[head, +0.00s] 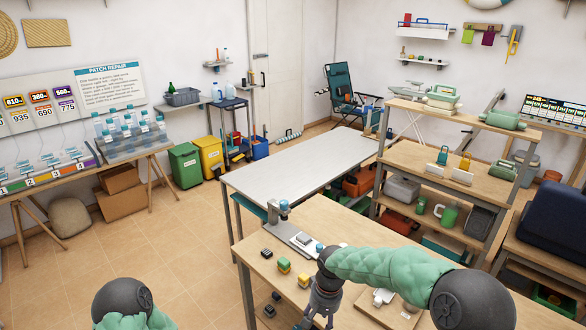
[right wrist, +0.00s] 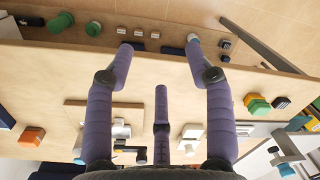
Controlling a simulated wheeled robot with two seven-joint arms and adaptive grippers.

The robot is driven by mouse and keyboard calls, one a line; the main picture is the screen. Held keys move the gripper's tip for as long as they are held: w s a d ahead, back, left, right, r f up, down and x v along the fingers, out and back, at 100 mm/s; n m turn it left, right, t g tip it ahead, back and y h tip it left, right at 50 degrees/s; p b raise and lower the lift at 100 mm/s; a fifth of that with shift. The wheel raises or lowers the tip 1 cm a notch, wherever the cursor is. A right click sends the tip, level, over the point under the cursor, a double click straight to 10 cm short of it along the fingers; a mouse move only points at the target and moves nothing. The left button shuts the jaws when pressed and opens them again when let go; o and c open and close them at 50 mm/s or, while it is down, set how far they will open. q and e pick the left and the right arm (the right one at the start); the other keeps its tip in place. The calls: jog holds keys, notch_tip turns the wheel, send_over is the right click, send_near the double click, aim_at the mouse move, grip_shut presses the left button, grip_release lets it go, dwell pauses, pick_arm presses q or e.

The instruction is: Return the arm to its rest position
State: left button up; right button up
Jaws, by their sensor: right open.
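My right arm, in a green padded sleeve (head: 385,270), reaches in from the lower right of the head view over the wooden workbench (head: 262,238). Its right gripper (head: 317,322) points down over the bench near the bottom edge and is cut off there. In the right wrist view the gripper (right wrist: 159,48) has its purple fingers spread wide, with nothing between them. The bench top (right wrist: 60,70) lies below the fingers. Of my left arm only a dark joint and some green sleeve show at the lower left of the head view; its gripper is out of view.
A loaded shelf (head: 432,160) stands right. Tiled floor (head: 165,270) is clear at left.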

jog(key=s+d+f+m+y, duration=0.2)
jog(key=s+f, duration=2.1)
jog(key=f, duration=0.1)
jog(key=shift+s+d+t+y, duration=0.15)
jog(key=shift+s+t+y, duration=0.05)
jog(key=shift+t+y, duration=0.2)
